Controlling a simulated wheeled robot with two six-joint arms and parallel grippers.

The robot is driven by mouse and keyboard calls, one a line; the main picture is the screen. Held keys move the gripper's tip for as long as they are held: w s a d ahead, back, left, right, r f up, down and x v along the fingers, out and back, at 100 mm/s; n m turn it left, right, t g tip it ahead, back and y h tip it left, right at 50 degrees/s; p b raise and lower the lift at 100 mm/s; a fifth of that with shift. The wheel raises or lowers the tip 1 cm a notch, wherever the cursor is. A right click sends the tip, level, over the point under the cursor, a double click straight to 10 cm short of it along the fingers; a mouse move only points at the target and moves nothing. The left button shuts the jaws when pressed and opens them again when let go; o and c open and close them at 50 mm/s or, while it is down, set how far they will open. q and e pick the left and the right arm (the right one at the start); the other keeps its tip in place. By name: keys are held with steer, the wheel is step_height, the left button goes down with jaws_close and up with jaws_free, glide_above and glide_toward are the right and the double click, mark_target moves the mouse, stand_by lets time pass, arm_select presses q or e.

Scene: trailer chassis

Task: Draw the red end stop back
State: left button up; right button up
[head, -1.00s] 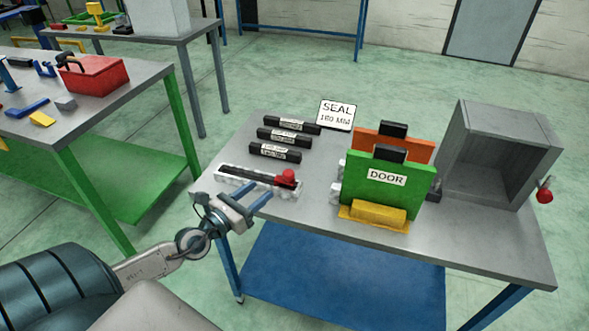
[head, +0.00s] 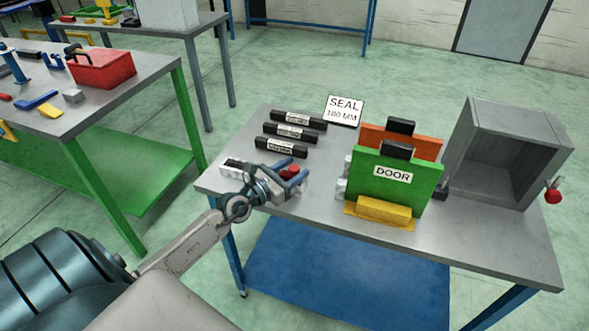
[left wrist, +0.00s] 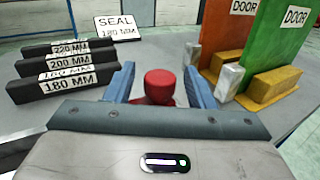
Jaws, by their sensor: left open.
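The red end stop (head: 290,171) sits at the right end of a pale slotted rail (head: 232,165) near the table's front left. My left gripper (head: 296,178) is open with its blue fingers on either side of the red knob. In the left wrist view the red end stop (left wrist: 160,85) stands between the two fingertips (left wrist: 159,82), with gaps to both sides. My gripper and wrist hide most of the rail. My right gripper is not in view.
Several black seal bars (head: 282,147) lie behind the rail, with a SEAL 180 MM sign (head: 343,110) beyond them. A green door panel (head: 392,180) and an orange one (head: 400,140) stand to the right. A grey open box (head: 505,150) stands farther right.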

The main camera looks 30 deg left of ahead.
arm_select(q)
steer(key=shift+w+d, duration=0.1)
steer(key=shift+w, duration=0.25)
steer(key=shift+c, duration=0.2)
jaws_close()
steer(key=shift+d+r+p, duration=0.1)
steer(key=shift+d+p, duration=0.25)
steer(key=shift+d, duration=0.05)
steer(key=d+p, duration=0.1)
steer(key=d, duration=0.1)
steer(key=w+d+p, duration=0.1)
steer(key=d, duration=0.1)
steer(key=shift+w+d, duration=0.1)
steer(key=shift+d, duration=0.05)
